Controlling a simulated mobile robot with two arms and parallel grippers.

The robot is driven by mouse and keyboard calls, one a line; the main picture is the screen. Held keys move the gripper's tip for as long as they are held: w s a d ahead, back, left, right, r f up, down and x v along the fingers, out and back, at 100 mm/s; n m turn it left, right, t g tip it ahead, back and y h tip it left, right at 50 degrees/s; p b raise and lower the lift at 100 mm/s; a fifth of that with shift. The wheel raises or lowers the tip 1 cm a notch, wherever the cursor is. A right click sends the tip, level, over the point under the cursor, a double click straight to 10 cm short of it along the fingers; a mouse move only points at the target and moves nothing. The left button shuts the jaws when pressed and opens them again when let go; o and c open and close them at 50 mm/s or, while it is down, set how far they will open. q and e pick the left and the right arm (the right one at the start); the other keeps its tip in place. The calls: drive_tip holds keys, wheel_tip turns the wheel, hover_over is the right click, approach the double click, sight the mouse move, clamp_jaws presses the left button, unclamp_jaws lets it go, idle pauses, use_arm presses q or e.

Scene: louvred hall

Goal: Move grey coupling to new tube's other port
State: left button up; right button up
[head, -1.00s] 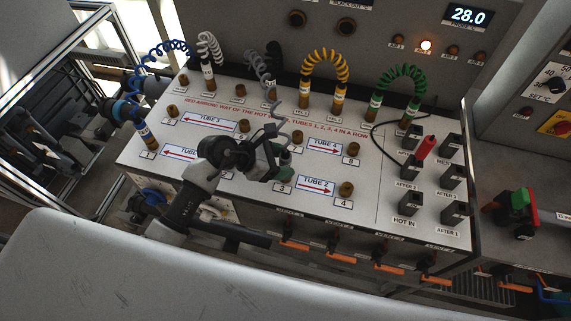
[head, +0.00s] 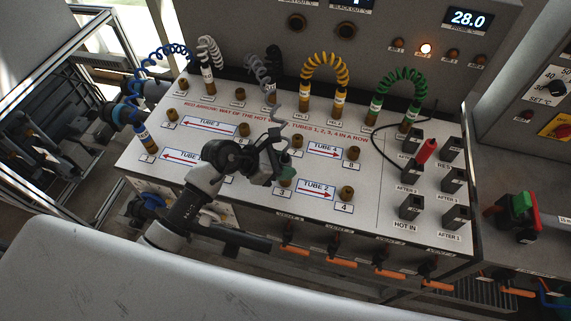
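The grey coiled hose (head: 276,112) hangs over the rear middle of the bench panel. Its near end drops to my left gripper (head: 276,152), which appears shut on the grey coupling; the fingers and wrist mostly hide the coupling. The gripper is above the panel's middle, left of the Tube 4 label (head: 324,151) and above port 3. A green part (head: 287,175) shows just below the fingers. The Tube 2 label (head: 316,189) has a brass port (head: 346,193), number 4, at its right. Port 8 (head: 352,154) stands bare. My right gripper is not in view.
Yellow (head: 325,62) and green (head: 402,78) looped hoses stand at the back, with white and blue ones at the left. Orange-handled valves (head: 340,262) line the front edge.

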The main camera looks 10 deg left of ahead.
sight(284, 160)
use_arm(q)
clamp_jaws()
drive_tip(key=shift+r, duration=0.15)
wheel_tip(284, 160, up, 7)
drive_tip(key=p, duration=0.5)
drive_tip(key=shift+p, duration=0.3)
drive_tip(key=shift+f, duration=0.2)
